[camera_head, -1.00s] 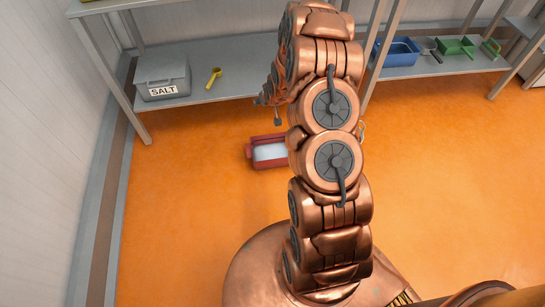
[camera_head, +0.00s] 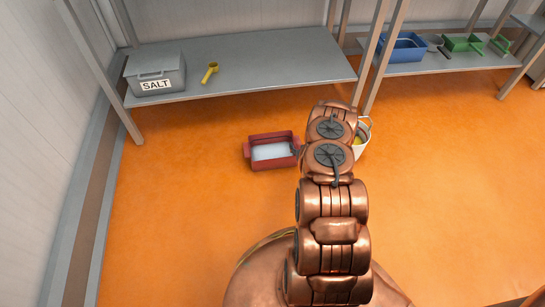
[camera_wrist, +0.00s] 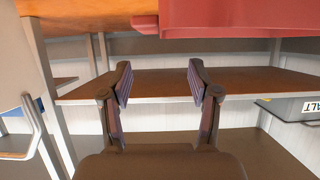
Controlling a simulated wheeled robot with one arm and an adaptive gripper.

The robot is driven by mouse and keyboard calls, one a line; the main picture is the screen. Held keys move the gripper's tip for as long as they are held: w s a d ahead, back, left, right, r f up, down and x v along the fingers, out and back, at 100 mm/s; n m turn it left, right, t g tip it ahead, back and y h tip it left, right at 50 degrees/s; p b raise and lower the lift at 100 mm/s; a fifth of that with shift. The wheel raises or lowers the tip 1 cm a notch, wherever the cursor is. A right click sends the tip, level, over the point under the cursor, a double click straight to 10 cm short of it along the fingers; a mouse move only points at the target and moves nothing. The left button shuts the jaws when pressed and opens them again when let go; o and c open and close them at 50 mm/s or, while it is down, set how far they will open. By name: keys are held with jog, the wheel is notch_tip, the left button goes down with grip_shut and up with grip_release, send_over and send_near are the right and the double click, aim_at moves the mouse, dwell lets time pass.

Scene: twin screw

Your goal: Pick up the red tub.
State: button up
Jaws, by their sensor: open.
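The red tub (camera_head: 276,163) sits on the orange floor in front of the grey shelf, with whitish contents inside. Its red wall (camera_wrist: 235,16) fills the upper right of the wrist view. My gripper's two fingers (camera_wrist: 160,74) are spread apart with nothing between them. In the head view my gripper is mostly hidden by my arm, with a small dark part close to the tub's right side. I cannot tell whether it touches the tub.
A white bucket (camera_head: 363,141) stands just right of my arm, partly hidden. The shelf (camera_head: 240,75) behind holds a grey SALT box (camera_head: 156,70) and a yellow scoop (camera_head: 210,72). A blue tub (camera_head: 402,51) is on the right shelf. Floor left of the red tub is clear.

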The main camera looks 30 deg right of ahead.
aim_at(297, 141)
jog(key=shift+w+d+f+b, duration=0.55)
jog(key=shift+w+f+b, duration=0.25)
jog(key=shift+w, duration=0.1)
jog(key=shift+w+d+f+b, duration=0.6)
jog(key=shift+w+f+b, duration=0.05)
jog(key=shift+w+f, duration=0.2)
jog(key=shift+w+d+f+b, duration=0.55)
jog(key=shift+w+f+b, duration=0.2)
jog(key=shift+w, duration=0.15)
grip_shut()
